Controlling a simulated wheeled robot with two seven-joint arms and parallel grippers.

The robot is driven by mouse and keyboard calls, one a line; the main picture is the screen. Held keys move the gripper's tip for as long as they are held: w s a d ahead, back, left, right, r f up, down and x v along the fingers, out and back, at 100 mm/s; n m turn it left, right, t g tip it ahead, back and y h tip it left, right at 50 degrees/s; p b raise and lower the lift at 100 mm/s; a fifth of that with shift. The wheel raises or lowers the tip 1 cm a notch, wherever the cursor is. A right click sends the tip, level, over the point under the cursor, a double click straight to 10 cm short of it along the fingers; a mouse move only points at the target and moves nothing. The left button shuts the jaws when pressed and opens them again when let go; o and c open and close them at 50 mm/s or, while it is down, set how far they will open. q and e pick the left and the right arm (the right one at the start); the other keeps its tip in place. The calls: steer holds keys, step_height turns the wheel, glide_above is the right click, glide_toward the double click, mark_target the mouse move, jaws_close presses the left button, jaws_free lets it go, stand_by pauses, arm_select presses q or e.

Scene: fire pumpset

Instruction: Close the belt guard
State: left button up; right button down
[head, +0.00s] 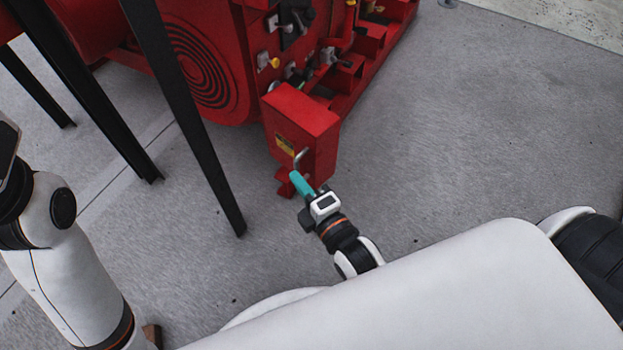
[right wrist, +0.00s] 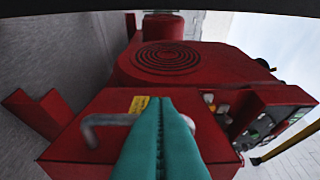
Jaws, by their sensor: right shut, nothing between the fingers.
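The belt guard appears to be the red box (head: 302,120) at the near end of the red pumpset, with a yellow label and a bent grey handle (head: 300,157) on its face. In the right wrist view, the box (right wrist: 75,145) fills the lower middle, and its handle (right wrist: 104,119) runs behind my fingers. I cannot tell whether the guard is fully closed. My right gripper (head: 296,177) is shut and empty, its teal fingertips close to the handle; contact is unclear. The shut fingers also show in the right wrist view (right wrist: 160,110). My left gripper is out of view.
The red pumpset housing (head: 215,60) with round ribbed rings stands behind the box. Valves and switches (head: 290,40) sit to its right. Black slanted posts (head: 185,100) stand on the left. The grey floor (head: 450,130) to the right is clear.

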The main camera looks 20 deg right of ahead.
steer(key=shift+w+d+b, duration=0.25)
steer(key=shift+d+b, duration=0.05)
steer(key=shift+d, duration=0.55)
steer(key=shift+w+d+b, duration=0.25)
steer(key=shift+d, duration=0.55)
steer(key=shift+d+r, duration=0.1)
steer(key=shift+r, duration=0.05)
